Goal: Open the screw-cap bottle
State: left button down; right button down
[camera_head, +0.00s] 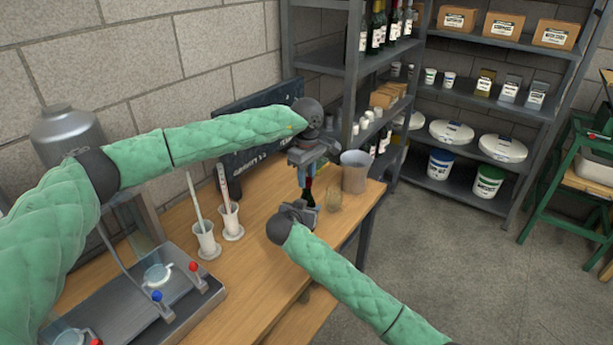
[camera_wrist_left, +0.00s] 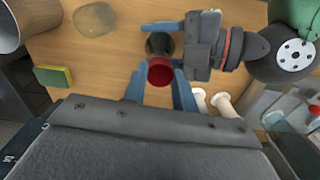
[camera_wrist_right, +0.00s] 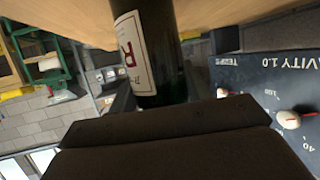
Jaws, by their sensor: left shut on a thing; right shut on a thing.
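The dark green bottle (camera_wrist_right: 170,40) has a pale label with a red mark in the right wrist view. In the head view it is mostly hidden between my grippers. My right gripper (camera_head: 303,205) is shut on the bottle's body. My left gripper (camera_head: 307,164) is above it, its blue fingers on both sides of the red cap (camera_wrist_left: 160,71), shut on it. In the left wrist view the dark bottle (camera_wrist_left: 153,44) shows just beyond the cap. I cannot tell whether the cap still sits on the neck.
White cylinders (camera_head: 206,240) stand left. A dark board (camera_head: 245,150) is behind. A yellow-green sponge (camera_wrist_left: 53,76) lies near the table edge.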

pick_arm(q)
jog(key=n, duration=0.3)
jog(key=c, duration=1.1)
grip_release()
